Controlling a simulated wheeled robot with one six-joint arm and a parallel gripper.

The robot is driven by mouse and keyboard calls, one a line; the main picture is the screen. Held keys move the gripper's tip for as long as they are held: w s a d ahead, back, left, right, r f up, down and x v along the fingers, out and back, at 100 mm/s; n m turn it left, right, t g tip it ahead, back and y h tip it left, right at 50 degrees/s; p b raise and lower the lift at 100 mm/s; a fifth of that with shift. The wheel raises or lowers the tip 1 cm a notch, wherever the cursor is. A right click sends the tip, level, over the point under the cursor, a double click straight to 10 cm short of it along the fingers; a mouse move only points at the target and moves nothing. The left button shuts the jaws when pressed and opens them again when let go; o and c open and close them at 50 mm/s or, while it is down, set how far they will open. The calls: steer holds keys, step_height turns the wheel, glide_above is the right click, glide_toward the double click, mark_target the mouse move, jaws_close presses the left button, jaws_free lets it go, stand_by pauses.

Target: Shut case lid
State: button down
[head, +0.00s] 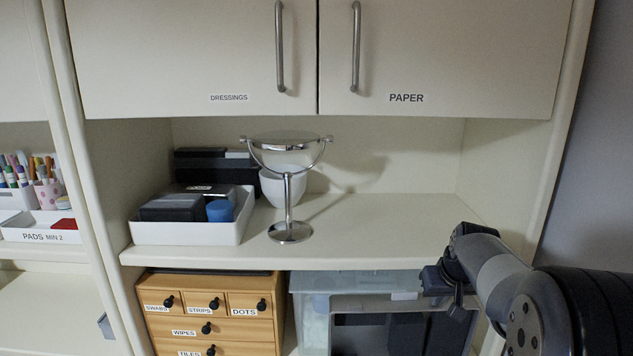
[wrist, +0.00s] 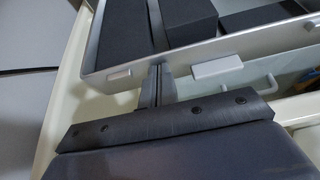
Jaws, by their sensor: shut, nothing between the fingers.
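The case (head: 345,301) stands in the lower compartment at the right, under the shelf. It is open, with a pale grey rim and dark foam inside; it also shows in the wrist view (wrist: 112,58), with dark foam blocks and pale latches on its edge. I cannot tell which part is the lid. My gripper (head: 436,282) is at the upper right of the case in the head view. In the wrist view its fingers (wrist: 157,72) are shut and empty, with the tips close to the case's edge; I cannot tell if they touch.
A wooden drawer unit (head: 160,325) and a clear plastic box (head: 310,283) stand left of the case. The shelf (head: 390,235) above holds a round mirror (head: 288,190), a white bowl (head: 282,190) and a white tray (head: 190,236). The shelf's right half is clear.

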steer(key=shift+s, duration=0.3)
steer(key=shift+s+b, duration=0.35)
steer(key=shift+s, duration=0.6)
steer(key=shift+s, duration=0.3)
steer(key=shift+s+f+b, duration=0.15)
steer(key=shift+s+b, duration=0.4)
steer(key=shift+s, duration=0.45)
steer(key=shift+s, duration=0.2)
steer(key=shift+s+f+b, duration=0.15)
steer(key=shift+s+b, duration=0.3)
steer(key=shift+s, duration=0.65)
step_height(320, 180, up, 5)
steer(key=p, duration=0.4)
steer(key=shift+s, duration=0.1)
